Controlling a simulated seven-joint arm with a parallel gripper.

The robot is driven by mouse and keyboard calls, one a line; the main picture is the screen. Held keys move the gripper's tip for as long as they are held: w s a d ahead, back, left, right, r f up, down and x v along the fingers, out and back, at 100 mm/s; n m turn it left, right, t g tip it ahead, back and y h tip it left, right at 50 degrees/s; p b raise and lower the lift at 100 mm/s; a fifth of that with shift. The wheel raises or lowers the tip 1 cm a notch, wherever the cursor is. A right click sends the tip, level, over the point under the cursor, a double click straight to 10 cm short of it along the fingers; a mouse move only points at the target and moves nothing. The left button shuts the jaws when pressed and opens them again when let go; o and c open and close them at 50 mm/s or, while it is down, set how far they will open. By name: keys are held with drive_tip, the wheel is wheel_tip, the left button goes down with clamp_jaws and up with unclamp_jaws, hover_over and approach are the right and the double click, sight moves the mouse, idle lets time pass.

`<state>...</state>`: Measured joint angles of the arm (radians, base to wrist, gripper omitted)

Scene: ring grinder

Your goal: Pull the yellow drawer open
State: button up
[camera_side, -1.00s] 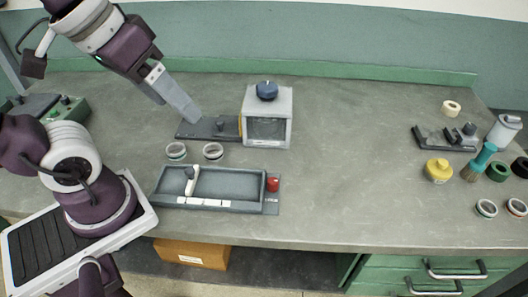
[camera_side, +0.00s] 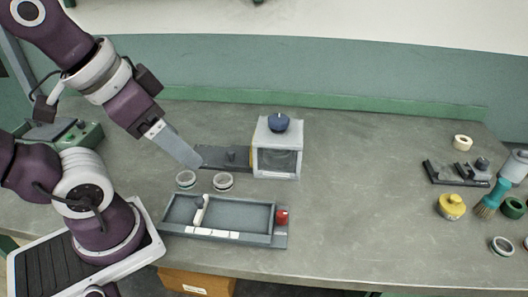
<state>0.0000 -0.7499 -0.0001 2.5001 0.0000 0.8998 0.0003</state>
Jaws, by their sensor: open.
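The grey box-shaped grinder housing (camera_side: 278,158) stands on the bench with a dark blue knob (camera_side: 279,123) on top and a clear front window. A narrow yellow edge (camera_side: 251,158) shows at its left side, which appears to be the yellow drawer; most of it is hidden. A dark flat base (camera_side: 222,156) with a small knob extends left from the housing. My gripper (camera_side: 194,163) is open, pointing down and right, at the left end of this base. It is apart from the yellow edge. I cannot tell whether it touches the base.
Two rings (camera_side: 223,182) lie in front of the base. A grey tray (camera_side: 235,215) with a red knob (camera_side: 282,216) lies nearer the bench front. A yellow pot (camera_side: 451,206), a brush (camera_side: 492,199) and a dark fixture (camera_side: 456,172) are at right. The bench middle right is clear.

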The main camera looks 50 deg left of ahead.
drive_tip(key=w+a, duration=0.1)
drive_tip(key=w, duration=0.2)
drive_tip(key=w+a+n+g, duration=0.1)
drive_tip(key=w, duration=0.1)
drive_tip(key=w+a+n+g, duration=0.1)
drive_tip(key=w+a, duration=0.1)
drive_tip(key=w, duration=0.1)
drive_tip(key=shift+w+f, duration=0.25)
drive_tip(key=shift+w, duration=0.05)
drive_tip(key=c, duration=0.5)
drive_tip(key=shift+o, duration=0.2)
drive_tip(key=n+g, duration=0.4)
hover_over(231, 150)
wheel_tip(231, 150, down, 12)
drive_tip(key=shift+s+d+f, duration=0.1)
drive_tip(key=shift+d+f, duration=0.05)
drive_tip(key=shift+f, duration=0.1)
wheel_tip(231, 150, down, 7)
drive_tip(key=shift+r, duration=0.15)
drive_tip(key=shift+f, duration=0.4)
clamp_jaws()
